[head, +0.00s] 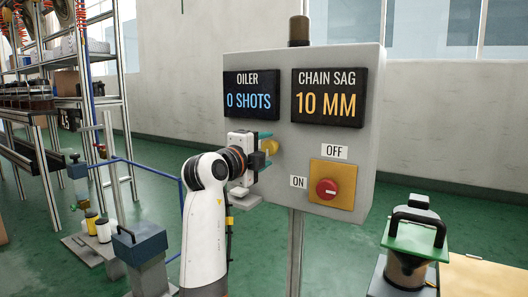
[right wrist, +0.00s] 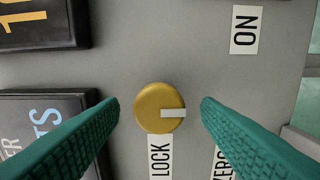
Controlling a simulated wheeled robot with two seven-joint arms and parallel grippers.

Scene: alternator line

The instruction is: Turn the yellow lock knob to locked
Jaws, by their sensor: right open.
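The yellow lock knob (right wrist: 152,100) is a round knob on the grey panel. My right gripper (head: 266,149) is open at the panel. Its teal fingers stand either side of the knob, with a gap on both sides in the wrist view. How deep the fingertips reach is hard to tell. My left gripper is out of view.
The panel (head: 233,63) carries an oiler display (head: 250,95), a chain sag display (head: 328,98) reading 10 MM, and a red ON/OFF switch (head: 327,189). Another label (right wrist: 220,160) is partly behind a finger. A green-topped device (head: 415,240) stands at the lower right.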

